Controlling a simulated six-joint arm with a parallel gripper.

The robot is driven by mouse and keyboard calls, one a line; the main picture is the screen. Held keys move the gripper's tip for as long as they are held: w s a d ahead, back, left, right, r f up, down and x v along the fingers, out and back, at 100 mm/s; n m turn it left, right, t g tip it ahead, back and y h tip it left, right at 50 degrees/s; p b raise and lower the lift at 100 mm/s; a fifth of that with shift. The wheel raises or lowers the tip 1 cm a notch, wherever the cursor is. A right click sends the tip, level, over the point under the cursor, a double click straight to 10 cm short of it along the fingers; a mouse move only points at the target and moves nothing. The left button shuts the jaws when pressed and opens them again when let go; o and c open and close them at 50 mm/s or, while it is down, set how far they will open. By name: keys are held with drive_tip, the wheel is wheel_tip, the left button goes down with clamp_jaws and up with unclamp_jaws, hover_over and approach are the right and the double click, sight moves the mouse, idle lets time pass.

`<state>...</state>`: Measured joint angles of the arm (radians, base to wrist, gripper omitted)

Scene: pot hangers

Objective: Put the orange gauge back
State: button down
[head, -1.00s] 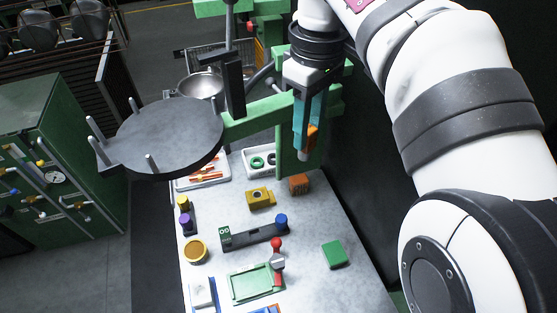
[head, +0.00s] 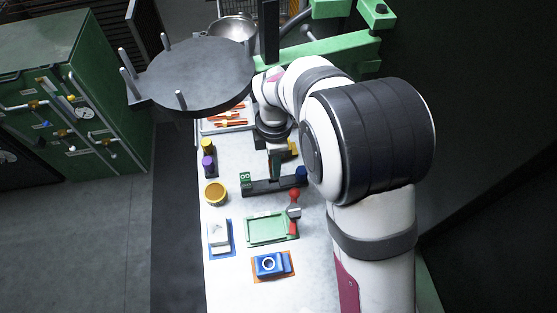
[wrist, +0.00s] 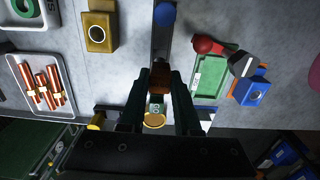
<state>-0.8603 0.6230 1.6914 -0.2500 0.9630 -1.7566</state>
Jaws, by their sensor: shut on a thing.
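My gripper (wrist: 160,80) points down and is shut on the orange gauge (wrist: 161,77), a small orange-brown block between the fingertips in the wrist view. In the head view my gripper (head: 275,172) is over the dark bar (head: 262,187), and the gauge is mostly hidden by the fingers. The bar has a green block (head: 245,181) at its left end and a blue round knob (head: 301,173) at its right end. The bar also shows in the wrist view (wrist: 161,45), running under the gauge. I cannot tell whether the gauge touches the bar.
A red-knobbed tool (head: 294,203) and a green tray (head: 270,229) lie in front of the bar. A yellow round dish (head: 215,192) is at left. A yellow block (wrist: 100,30) and a tray of orange rods (wrist: 42,82) are nearby. A grey pegged disc (head: 195,75) stands above the table's back.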

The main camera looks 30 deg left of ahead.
drive_tip(key=shift+f, duration=1.9)
drive_tip(key=shift+f, duration=0.1)
drive_tip(key=shift+f, duration=0.5)
drive_tip(key=c, duration=0.6)
unclamp_jaws()
